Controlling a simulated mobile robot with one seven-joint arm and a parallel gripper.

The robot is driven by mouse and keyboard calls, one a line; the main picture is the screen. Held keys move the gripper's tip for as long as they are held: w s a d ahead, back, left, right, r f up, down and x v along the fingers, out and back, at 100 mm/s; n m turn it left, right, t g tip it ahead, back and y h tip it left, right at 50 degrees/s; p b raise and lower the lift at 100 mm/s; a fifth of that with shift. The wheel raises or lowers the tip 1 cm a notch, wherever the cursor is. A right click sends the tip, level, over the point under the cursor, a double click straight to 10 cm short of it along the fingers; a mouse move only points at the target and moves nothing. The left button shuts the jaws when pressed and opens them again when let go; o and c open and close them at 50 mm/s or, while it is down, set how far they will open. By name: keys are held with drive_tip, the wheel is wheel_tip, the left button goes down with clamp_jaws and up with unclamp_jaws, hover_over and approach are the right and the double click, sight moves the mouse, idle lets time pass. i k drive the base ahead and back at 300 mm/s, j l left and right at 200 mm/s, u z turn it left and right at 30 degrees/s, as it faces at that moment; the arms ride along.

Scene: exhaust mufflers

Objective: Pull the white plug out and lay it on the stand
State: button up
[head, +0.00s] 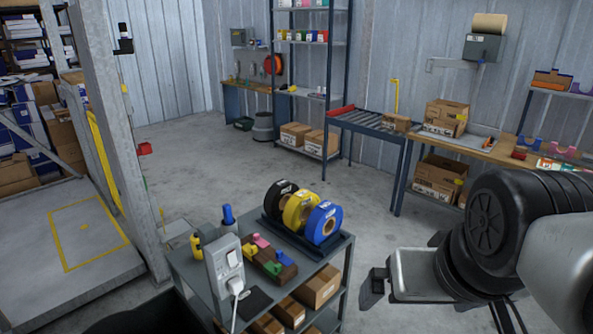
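The white plug (236,286) sits in the lower front of an upright grey socket box (216,265). A white cord hangs down from the plug. The box stands on the left front part of a grey metal stand (186,270) with shelves. My gripper (375,286) is to the right of the stand, clear of it and well away from the plug. Its dark end is partly seen, and I cannot tell how far the fingers are apart. Nothing is seen in it.
A dark pad (257,299) lies right of the plug. Coloured pieces in a brown block (271,264), tape rolls (299,209) and a blue-capped bottle (228,217) crowd the stand top. Cardboard boxes (318,287) fill its shelf. Open floor lies behind.

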sight(235, 287)
drive_tip(key=l+u, duration=0.1)
drive_tip(key=u, duration=1)
drive_tip(key=k, duration=0.45)
drive_tip(key=i+l+u, duration=0.2)
drive_tip(key=i+l, duration=0.2)
drive_tip(key=l, duration=0.25)
drive_tip(key=i+l+u, duration=0.2)
drive_tip(key=i+l, duration=0.15)
drive_tip(key=l, duration=0.35)
drive_tip(key=i+l+u, duration=0.1)
drive_tip(key=l, duration=0.25)
drive_tip(key=i+l+u, duration=0.1)
drive_tip(key=l, duration=0.25)
drive_tip(key=i+l+u, duration=0.1)
drive_tip(key=l, duration=0.3)
drive_tip(key=i, duration=0.1)
